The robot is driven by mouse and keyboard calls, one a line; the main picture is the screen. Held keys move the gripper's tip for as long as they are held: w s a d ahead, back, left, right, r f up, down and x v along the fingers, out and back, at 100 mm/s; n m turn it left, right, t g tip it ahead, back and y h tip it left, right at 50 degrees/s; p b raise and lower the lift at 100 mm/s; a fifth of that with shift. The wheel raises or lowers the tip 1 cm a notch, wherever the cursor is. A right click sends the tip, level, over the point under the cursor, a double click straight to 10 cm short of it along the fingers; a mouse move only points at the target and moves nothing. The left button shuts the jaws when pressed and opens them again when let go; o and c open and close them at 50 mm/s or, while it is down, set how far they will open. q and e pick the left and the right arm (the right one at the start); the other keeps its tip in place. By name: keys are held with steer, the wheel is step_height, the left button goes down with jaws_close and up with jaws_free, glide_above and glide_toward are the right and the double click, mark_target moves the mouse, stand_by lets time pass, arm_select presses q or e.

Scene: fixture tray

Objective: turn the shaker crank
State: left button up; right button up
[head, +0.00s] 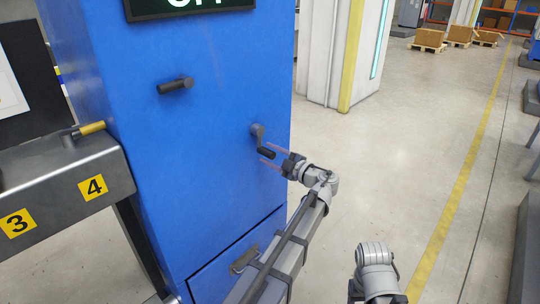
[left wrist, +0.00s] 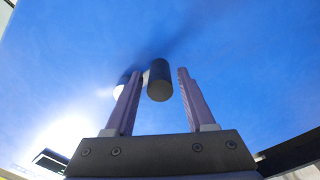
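The shaker crank (head: 256,131) is a grey arm with a dark round handle (head: 266,154) on the right part of the blue machine's front. My left gripper (head: 270,155) is at the crank handle, with its fingers pointing at the blue face. In the left wrist view, the black handle (left wrist: 160,82) shows between the two spread fingers, with a gap on the right. A pale part of the crank is partly hidden behind the left finger. My left gripper is open. My right arm shows at the lower right; its gripper is not in view.
The blue machine (head: 195,175) also bears a dark peg handle (head: 175,86) at upper left and a drawer with a latch (head: 243,259) below. A grey rail (head: 65,180) with labels 3 and 4 and a yellow-gripped lever (head: 91,128) stands left.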

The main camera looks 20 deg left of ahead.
arm_select(q)
steer(key=shift+o, duration=0.5)
steer(key=v, duration=0.7)
steer(key=shift+s+d, duration=0.15)
steer(key=shift+d, duration=0.2)
